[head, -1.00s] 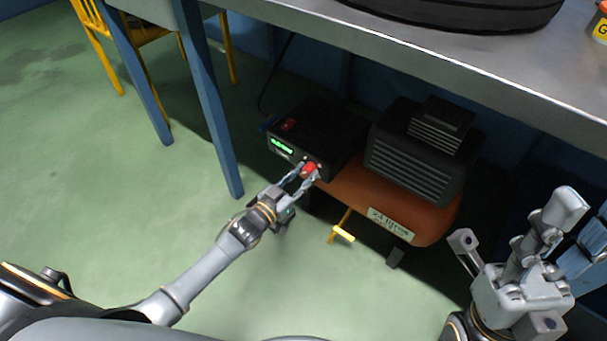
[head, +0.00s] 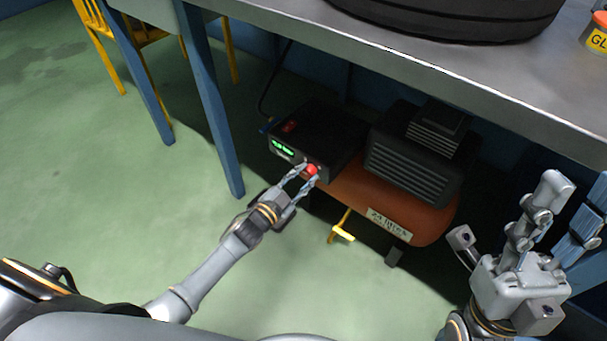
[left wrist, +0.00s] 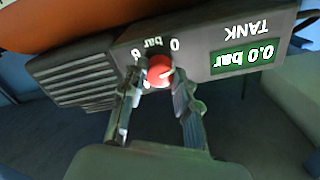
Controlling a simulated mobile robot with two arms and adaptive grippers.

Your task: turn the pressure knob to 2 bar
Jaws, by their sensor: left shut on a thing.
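The pressure knob (head: 312,169) is a red round knob on the front of a black control box (head: 318,130) on the compressor. In the left wrist view the knob (left wrist: 160,70) carries a white pointer mark, and the dial print "bar" and "0" shows upside down around it. My left gripper (head: 308,174) is shut on the knob, one finger on each side; it also shows in the left wrist view (left wrist: 158,82). The green display (left wrist: 243,56) reads 0.0 bar beside the word TANK. My right gripper (head: 515,210) is open and empty at the lower right.
The compressor's orange tank (head: 365,190) and ribbed black motor (head: 415,155) stand under a grey bench top (head: 450,75). A blue bench leg (head: 215,120) is left of the box. A tyre (head: 440,15) lies on the bench.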

